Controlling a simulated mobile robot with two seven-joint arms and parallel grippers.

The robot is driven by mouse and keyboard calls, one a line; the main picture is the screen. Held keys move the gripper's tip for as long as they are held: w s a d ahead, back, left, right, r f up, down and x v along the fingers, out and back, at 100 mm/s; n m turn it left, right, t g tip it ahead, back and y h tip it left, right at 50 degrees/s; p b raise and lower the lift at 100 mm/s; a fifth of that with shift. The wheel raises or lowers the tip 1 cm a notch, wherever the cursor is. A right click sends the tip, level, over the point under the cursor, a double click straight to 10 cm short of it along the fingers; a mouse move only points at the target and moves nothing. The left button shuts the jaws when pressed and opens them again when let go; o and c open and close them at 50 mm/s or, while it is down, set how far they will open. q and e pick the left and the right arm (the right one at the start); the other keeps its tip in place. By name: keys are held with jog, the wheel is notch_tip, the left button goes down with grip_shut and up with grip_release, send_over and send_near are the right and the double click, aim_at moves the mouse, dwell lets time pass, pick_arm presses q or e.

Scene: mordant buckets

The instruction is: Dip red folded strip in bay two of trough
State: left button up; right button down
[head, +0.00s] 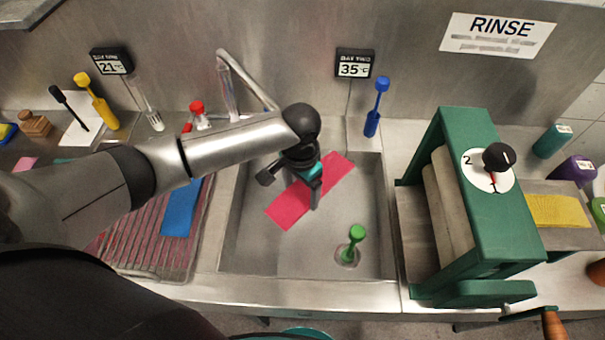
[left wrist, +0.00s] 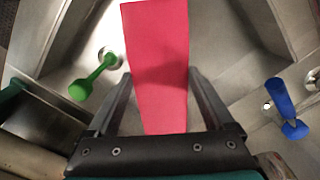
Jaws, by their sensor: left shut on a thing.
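The red folded strip (head: 338,172) is a flat pinkish-red piece lying slantwise over the steel basin of the trough (head: 250,250) below the "BAY TWO" display. My left gripper (head: 314,196) is shut on the strip near its middle and hides part of it. In the left wrist view the strip (left wrist: 157,45) runs between the two fingers of my left gripper (left wrist: 160,85). I cannot tell how high the strip is above the basin floor, or whether there is liquid there. My right gripper is not in view.
A green plug (head: 356,236) stands at the basin's drain. A blue-handled tool (head: 376,108) stands behind the basin. A green wringer frame (head: 480,200) is close on the right. A rack with a blue strip (head: 181,210) is on the left. The tap (head: 232,75) reaches over the back.

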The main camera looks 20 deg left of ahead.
pick_arm(q)
jog(key=shift+s+a+f+m+p, duration=0.15)
jog(key=shift+s+f+m+p, duration=0.2)
jog(key=shift+p, duration=0.4)
jog(key=shift+f, duration=0.35)
notch_tip(320, 180, down, 16)
jog(key=b, duration=1.9)
jog(key=shift+r, duration=0.25)
jog(key=shift+a, duration=0.15)
jog(key=shift+w+a+p, duration=0.2)
jog(key=shift+a+p, duration=0.05)
jog(key=shift+p, duration=0.2)
jog(key=shift+s+d+p, duration=0.4)
jog(key=shift+d+p, duration=0.3)
jog(key=shift+w+a, duration=0.4)
jog(key=shift+a, duration=0.35)
jog(key=shift+s+d+p, duration=0.45)
jog(key=shift+d+p, duration=0.35)
jog(key=shift+p, duration=0.1)
